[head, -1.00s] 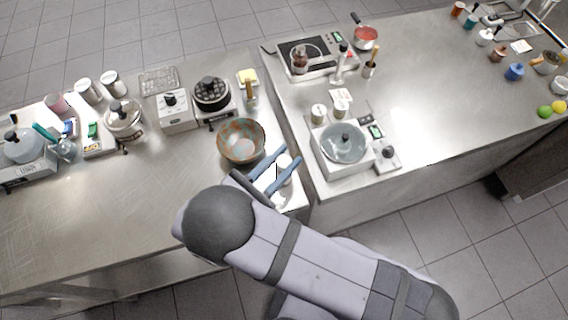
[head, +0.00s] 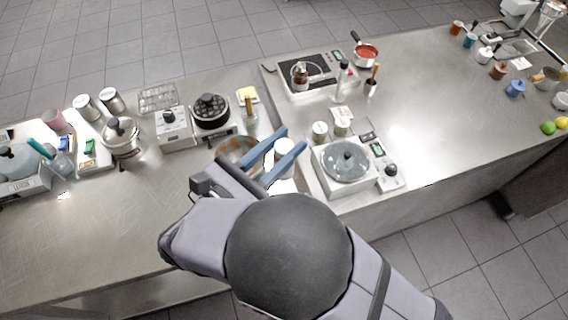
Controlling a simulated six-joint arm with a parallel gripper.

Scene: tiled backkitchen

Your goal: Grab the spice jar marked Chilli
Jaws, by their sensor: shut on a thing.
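Two similar pale jars, one (head: 320,131) on the left and another (head: 342,126) on the right, stand on the other counter behind the scale. Their labels are too small to read.
A scale with a round glass pan (head: 347,160) stands to the right. A hotplate (head: 211,112) and a white device (head: 173,130) are behind. The left counter's front is clear.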

